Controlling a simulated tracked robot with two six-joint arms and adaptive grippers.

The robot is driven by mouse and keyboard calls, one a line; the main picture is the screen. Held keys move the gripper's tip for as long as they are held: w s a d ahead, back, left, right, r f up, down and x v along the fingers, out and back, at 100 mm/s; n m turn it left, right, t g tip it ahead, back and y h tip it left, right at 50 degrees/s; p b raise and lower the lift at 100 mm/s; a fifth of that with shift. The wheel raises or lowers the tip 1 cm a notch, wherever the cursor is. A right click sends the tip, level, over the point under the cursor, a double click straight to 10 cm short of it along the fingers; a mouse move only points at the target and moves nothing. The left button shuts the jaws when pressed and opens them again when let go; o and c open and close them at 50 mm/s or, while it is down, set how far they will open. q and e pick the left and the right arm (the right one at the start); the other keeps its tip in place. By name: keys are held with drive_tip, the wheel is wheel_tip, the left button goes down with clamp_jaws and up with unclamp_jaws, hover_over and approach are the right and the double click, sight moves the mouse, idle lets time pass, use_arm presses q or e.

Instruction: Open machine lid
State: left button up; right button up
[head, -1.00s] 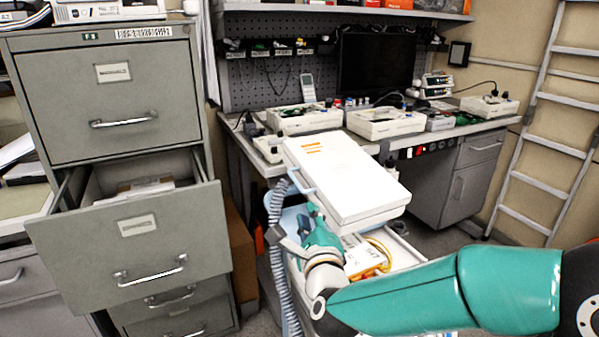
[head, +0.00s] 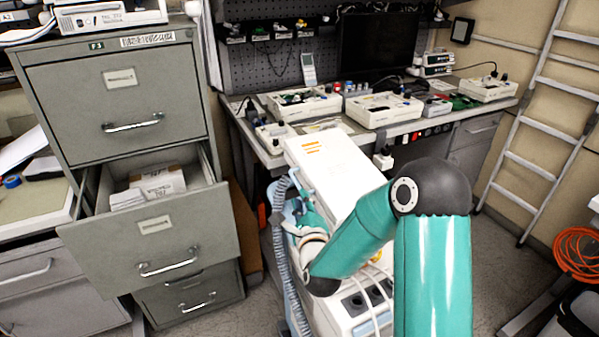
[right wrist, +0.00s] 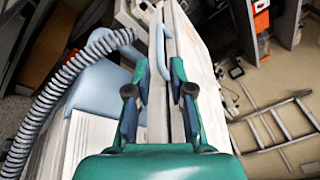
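The machine's white lid (head: 325,160), with small orange marks, shows at the centre of the head view, its right part hidden behind my arm. My right gripper (head: 306,213) is low at the lid's left edge, partly hidden by my own wrist. In the right wrist view its two fingers (right wrist: 160,85) are spread, with the lid's narrow edge (right wrist: 182,40) running up between and beyond them. A pale blue handle (right wrist: 160,48) lies just past the fingertips. I cannot tell whether the fingers touch the lid. My left gripper is not in view.
A grey ribbed hose (head: 279,240) hangs left of the machine. A filing cabinet (head: 110,85) with an open drawer (head: 150,235) stands at the left. A workbench (head: 330,128) with several devices is behind. A ladder (head: 545,130) leans at the right; some floor there is clear.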

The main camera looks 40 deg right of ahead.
sight(297, 183)
drive_tip(key=p+x, duration=0.2)
drive_tip(key=x, duration=0.5)
drive_tip(key=shift+w+d, duration=0.25)
drive_tip(key=shift+w, duration=0.1)
clamp_jaws()
